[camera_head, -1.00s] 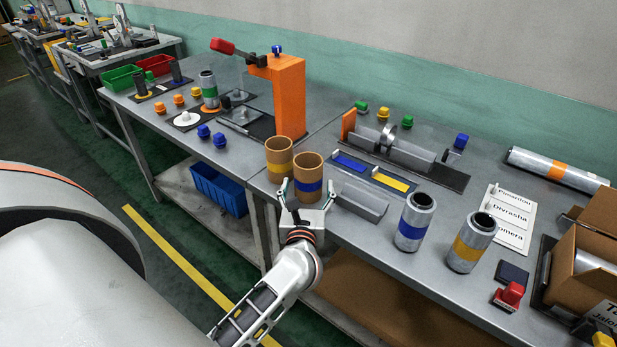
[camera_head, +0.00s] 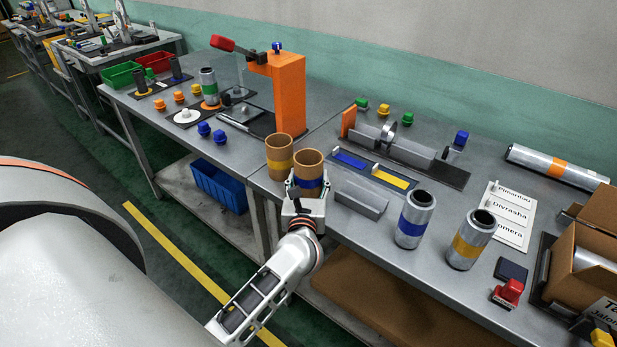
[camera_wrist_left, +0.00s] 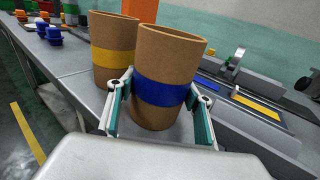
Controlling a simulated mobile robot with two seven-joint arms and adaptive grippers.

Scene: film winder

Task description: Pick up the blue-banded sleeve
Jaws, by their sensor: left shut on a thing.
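The blue-banded sleeve (camera_head: 309,164) is a brown cardboard tube, open at the top, standing upright near the front edge of the bench. In the left wrist view the sleeve (camera_wrist_left: 168,60) fills the middle, its blue band between the fingers. My left gripper (camera_head: 308,183) is shut on it at the band, one finger on each side; the gripper (camera_wrist_left: 162,100) also shows in the wrist view. The sleeve's foot is mostly hidden in the head view. My right gripper is not in view.
A yellow-banded sleeve (camera_head: 278,158) stands close beside it on the left. A grey V-shaped block (camera_head: 360,199) and a tray with blue and yellow strips (camera_head: 390,178) lie to the right. Two metal cylinders (camera_head: 414,220) (camera_head: 468,241) stand farther right. An orange press (camera_head: 289,95) rises behind.

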